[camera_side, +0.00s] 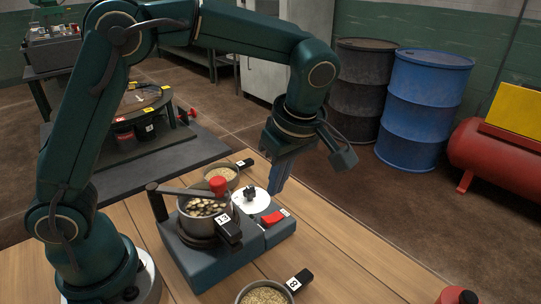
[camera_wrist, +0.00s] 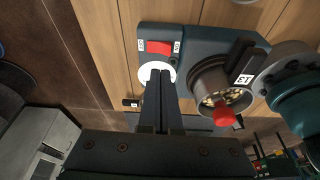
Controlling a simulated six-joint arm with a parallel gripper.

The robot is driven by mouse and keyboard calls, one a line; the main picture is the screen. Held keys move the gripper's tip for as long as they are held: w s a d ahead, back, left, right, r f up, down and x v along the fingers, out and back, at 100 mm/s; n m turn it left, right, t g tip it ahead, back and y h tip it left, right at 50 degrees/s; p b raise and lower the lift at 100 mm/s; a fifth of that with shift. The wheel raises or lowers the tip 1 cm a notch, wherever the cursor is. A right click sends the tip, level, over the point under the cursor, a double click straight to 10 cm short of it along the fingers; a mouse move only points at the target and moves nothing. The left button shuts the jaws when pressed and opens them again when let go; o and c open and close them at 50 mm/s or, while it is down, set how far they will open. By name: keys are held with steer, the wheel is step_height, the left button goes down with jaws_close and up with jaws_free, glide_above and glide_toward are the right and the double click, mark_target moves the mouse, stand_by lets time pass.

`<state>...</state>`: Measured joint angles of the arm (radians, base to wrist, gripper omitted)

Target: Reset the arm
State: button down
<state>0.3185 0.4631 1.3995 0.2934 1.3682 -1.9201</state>
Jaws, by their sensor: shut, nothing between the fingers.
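My gripper (camera_side: 277,186) is shut and empty. It points down above the right side of a blue-grey machine (camera_side: 212,262) on the wooden table. In the wrist view its two fingers (camera_wrist: 160,74) lie together, in front of part of a white disc (camera_wrist: 146,72). That white disc (camera_side: 251,201) has a black knob on it. The machine carries a metal pot (camera_side: 207,222) with pale pieces inside and a label that reads 13. A red knob (camera_side: 218,184) shows above the pot. A red switch (camera_side: 272,218) is at the machine's right. No hanging bag shows.
A pan of grain labelled 8 (camera_side: 264,294) stands at the table's front edge of the picture. Another grain pan (camera_side: 222,174) is behind the machine. Drums (camera_side: 425,105) and a red tank (camera_side: 490,150) stand on the floor beyond.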

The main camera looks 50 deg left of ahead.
steer(key=shift+x, duration=0.85)
steer(key=shift+s+a+f+t, duration=0.15)
steer(key=shift+s+f+t, duration=0.2)
steer(key=shift+t, duration=0.35)
steer(key=shift+w, duration=0.15)
